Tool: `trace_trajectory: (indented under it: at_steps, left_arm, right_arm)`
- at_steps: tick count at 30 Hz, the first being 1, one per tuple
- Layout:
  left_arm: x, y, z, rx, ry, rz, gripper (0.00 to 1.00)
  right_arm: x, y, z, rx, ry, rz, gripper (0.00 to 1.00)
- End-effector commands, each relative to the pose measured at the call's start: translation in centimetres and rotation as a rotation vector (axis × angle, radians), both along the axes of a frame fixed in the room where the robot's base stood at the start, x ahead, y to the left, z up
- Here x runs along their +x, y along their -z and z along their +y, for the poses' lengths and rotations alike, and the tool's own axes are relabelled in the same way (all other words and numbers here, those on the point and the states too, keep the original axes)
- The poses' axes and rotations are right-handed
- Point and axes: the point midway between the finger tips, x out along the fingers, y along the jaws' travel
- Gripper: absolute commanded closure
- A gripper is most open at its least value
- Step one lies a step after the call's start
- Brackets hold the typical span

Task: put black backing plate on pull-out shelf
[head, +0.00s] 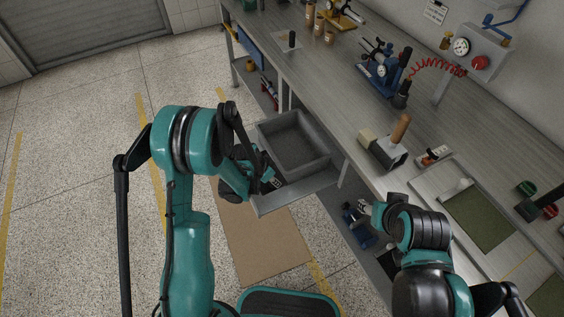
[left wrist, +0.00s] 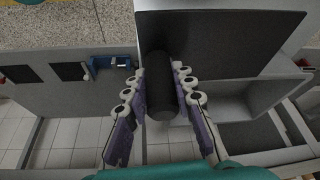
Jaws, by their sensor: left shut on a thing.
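My left gripper (head: 268,186) is low beside the grey pull-out shelf (head: 318,180), partly hidden by its own arm. In the left wrist view, my left gripper (left wrist: 160,92) is shut on a black cylindrical grip (left wrist: 160,85), which I take to be the handle of the black backing plate. A wide dark flat face (left wrist: 235,38) lies behind its far end; I cannot tell for sure that the two are joined. In the head view the plate is mostly hidden. My right gripper (head: 367,209) is near the bench's front edge, and its jaws are too small to read.
A grey bin (head: 292,136) sits at the shelf. The bench holds a wooden-handled block (head: 384,148), a blue dial fixture (head: 380,72) and a tray with a green mat (head: 478,216). A brown mat (head: 255,245) lies on the floor. Open floor is at left.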

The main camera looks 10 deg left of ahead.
Motion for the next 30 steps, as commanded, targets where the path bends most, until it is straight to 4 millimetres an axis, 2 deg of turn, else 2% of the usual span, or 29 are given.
trace_trajectory:
  at_steps: [5,12,18,25,30]
  left_arm:
    - [1.6,2.2,0.2,-0.003,0.050,-0.006,1.00]
    - [6.5,5.7,2.9,-0.004,0.048,-0.006,1.00]
    - [9.7,7.7,4.5,-0.004,0.049,-0.007,1.00]
    - [10.7,8.8,5.0,-0.003,0.050,-0.006,1.00]
    - [10.6,11.5,5.0,-0.003,0.050,-0.006,1.00]
  right_arm:
    - [0.0,0.9,0.0,0.000,0.000,0.000,0.51]
    - [0.0,2.9,0.0,0.000,0.000,0.000,0.51]
    - [0.0,4.1,0.0,0.000,0.000,0.000,0.51]
    - [0.0,4.7,0.0,0.000,0.000,0.000,0.51]
    - [0.0,6.1,0.0,0.000,0.000,0.000,0.51]
